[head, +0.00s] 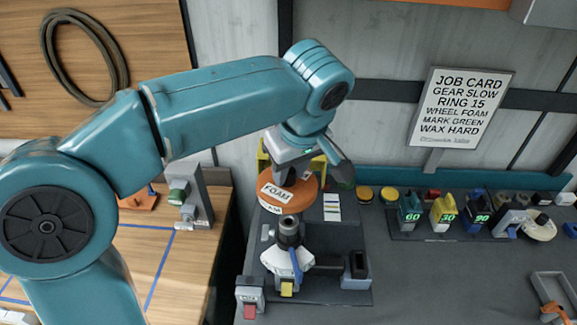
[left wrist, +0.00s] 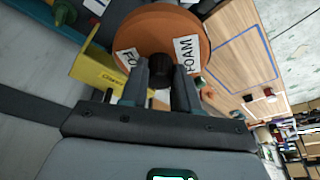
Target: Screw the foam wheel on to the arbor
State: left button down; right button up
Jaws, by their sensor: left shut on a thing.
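The orange foam wheel (head: 288,196), with white FOAM labels, is held by my left gripper (head: 298,172). The fingers are shut on the dark hub at its centre, which shows in the left wrist view between the fingertips (left wrist: 161,75). The wheel (left wrist: 160,28) fills the top of that view. The arbor (head: 289,233) is a dark upright post on the machine, just below the wheel in the head view. My right gripper is not in view.
The machine's base (head: 335,297) has a white dial part and a blue lever (head: 296,265). A yellow part (left wrist: 105,78) stands close behind the wheel. Several colored blocks (head: 443,212) stand at the right. The job card (head: 461,108) reads wheel foam. The grey bench front (head: 440,280) is clear.

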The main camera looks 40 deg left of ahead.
aim_at(292, 190)
pick_arm(q)
jog(key=shift+d+f+b, duration=0.25)
jog(key=shift+f+b, duration=0.05)
jog(key=shift+f, duration=0.2)
jog(key=shift+s+d+f+b, duration=0.45)
jog(key=shift+f+b, duration=0.2)
jog(key=shift+b, duration=0.15)
jog(key=b+x, duration=0.2)
jog(key=x, duration=0.1)
jog(key=shift+w+a+r, duration=0.1)
jog(key=shift+w, duration=0.1)
jog(key=shift+s+d+r, duration=0.1)
jog(key=shift+s+d, duration=0.2)
jog(key=shift+d, duration=0.05)
jog(key=shift+a, duration=0.15)
jog(key=shift+w+a, duration=0.15)
jog(key=shift+w, duration=0.1)
jog(key=shift+s+d, duration=0.15)
jog(key=shift+d, duration=0.1)
jog(key=shift+s, duration=0.15)
jog(key=shift+w+a, duration=0.15)
jog(key=shift+w, duration=0.05)
jog(key=shift+s, duration=0.15)
